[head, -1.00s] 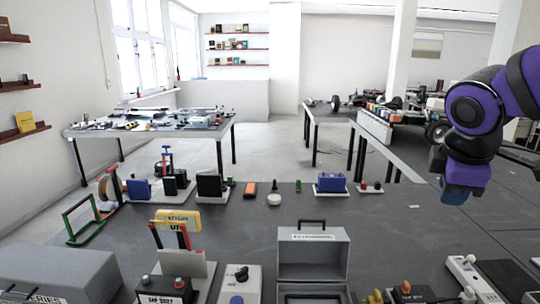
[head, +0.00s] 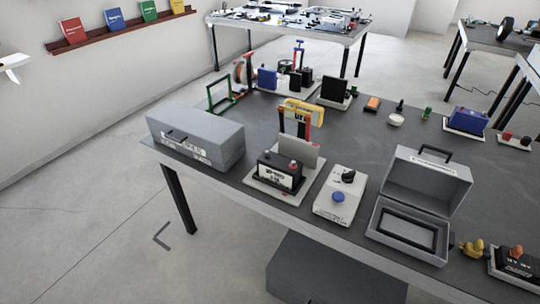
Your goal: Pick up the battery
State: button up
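A second dark box (head: 517,262) with an orange-red knob sits at the lower right, cut by the frame edge. A blue box (head: 467,121) on a white base stands at the right. I cannot tell for sure which one is the battery. My gripper is not in view.
A closed grey case (head: 196,137) lies at the table's left end. An open grey toolbox (head: 408,229) stands right of a white box with a blue button (head: 338,197). A dark block (head: 330,270) is on the floor below the table (head: 240,185). Floor at left is clear.

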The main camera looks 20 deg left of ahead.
aim_at(285, 171)
jog(key=u, duration=1.05)
